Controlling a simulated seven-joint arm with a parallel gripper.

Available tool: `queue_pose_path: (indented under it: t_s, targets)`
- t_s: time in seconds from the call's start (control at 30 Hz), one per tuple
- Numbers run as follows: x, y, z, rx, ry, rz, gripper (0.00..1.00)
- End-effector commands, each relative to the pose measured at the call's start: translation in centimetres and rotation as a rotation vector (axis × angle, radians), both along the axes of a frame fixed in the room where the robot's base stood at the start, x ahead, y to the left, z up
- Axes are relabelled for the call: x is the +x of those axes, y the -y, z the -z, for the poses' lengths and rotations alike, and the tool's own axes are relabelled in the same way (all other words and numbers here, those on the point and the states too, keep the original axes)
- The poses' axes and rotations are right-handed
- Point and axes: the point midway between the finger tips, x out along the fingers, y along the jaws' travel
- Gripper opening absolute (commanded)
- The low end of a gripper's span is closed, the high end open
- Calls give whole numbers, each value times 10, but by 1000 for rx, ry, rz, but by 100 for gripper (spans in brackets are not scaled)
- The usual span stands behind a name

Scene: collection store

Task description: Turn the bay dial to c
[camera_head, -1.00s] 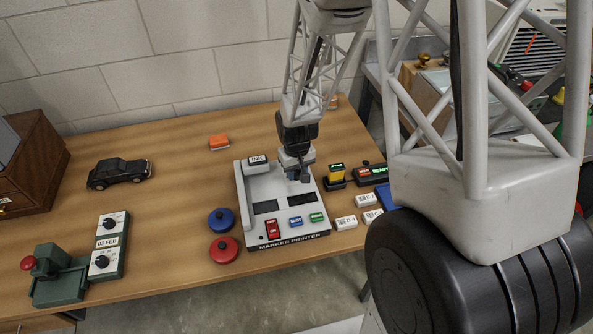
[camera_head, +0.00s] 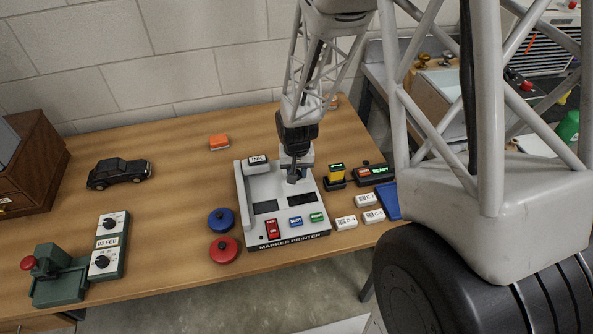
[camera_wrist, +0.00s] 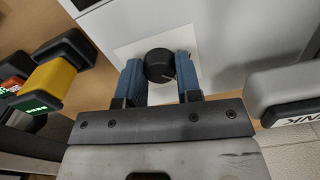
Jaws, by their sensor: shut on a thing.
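The bay dial (camera_wrist: 159,66) is a black round knob on a pale square plate (camera_wrist: 127,48) in the wrist view. My gripper (camera_wrist: 160,72) has its two blue fingers on either side of the knob and is shut on it. In the head view my gripper (camera_head: 291,177) is down at the upper right part of the grey marker printer (camera_head: 248,212). The gripper largely hides the dial there. The letters around the dial and its pointer setting cannot be read.
White tags (camera_head: 346,222) lie at right.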

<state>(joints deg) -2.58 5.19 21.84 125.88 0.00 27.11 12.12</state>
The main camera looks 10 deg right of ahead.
Motion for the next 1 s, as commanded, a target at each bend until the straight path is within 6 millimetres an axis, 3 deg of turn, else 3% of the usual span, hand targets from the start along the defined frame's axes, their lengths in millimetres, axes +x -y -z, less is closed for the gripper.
queue_pose_path:
  t_s: [0.03,0.2,0.67,1.0]
  targets:
    - [1,0,-1,0,1,0,35]
    - [0,0,0,0,1,0,57]
    - [0,0,-6,0,1,-1,57]
    - [1,0,-38,0,4,-1,57]
